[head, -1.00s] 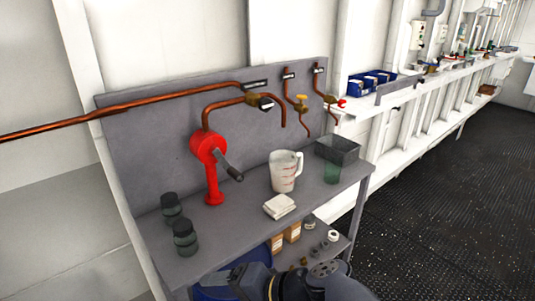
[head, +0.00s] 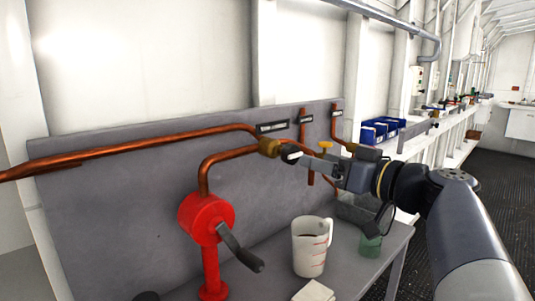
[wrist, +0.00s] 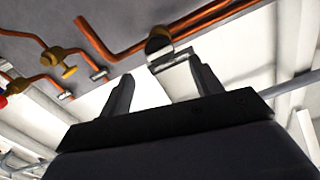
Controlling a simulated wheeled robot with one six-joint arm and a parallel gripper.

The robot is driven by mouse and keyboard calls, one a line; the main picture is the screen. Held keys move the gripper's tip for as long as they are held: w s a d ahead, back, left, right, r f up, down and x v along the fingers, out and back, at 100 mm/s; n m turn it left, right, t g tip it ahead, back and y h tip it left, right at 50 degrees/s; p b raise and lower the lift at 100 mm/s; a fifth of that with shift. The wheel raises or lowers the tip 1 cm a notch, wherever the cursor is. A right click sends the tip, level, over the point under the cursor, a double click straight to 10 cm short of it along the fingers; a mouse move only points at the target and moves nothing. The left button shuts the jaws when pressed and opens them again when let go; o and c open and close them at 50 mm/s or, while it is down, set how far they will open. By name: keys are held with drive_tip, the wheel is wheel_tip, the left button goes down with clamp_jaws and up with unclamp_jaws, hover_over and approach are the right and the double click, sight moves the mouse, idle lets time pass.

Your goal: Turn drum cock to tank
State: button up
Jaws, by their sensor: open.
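The drum cock (head: 268,147) is a brass fitting on the copper pipes at the panel, with a dark, pale-faced knob (head: 290,154) on its right. My gripper (head: 307,163) is open and reaches in from the right, its fingertips close to the knob. In the wrist view my gripper (wrist: 160,82) has its fingers spread, and the rounded end of the cock (wrist: 158,45) shows just beyond them. A pale flat piece lies beside the right finger there; I cannot tell whether it is touched. The label wording is too small to read.
A red hand pump (head: 205,222) with a dark crank stands below left. Another cock with a yellow handle (head: 326,147) is close to the right, behind my gripper.

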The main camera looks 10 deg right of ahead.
sight(296, 155)
drive_tip(key=p+x, duration=0.1)
drive_tip(key=x, duration=0.8)
drive_tip(key=shift+a, duration=0.1)
drive_tip(key=shift+c, duration=0.3)
drive_tip(key=shift+f, duration=0.1)
drive_tip(key=c, duration=0.9)
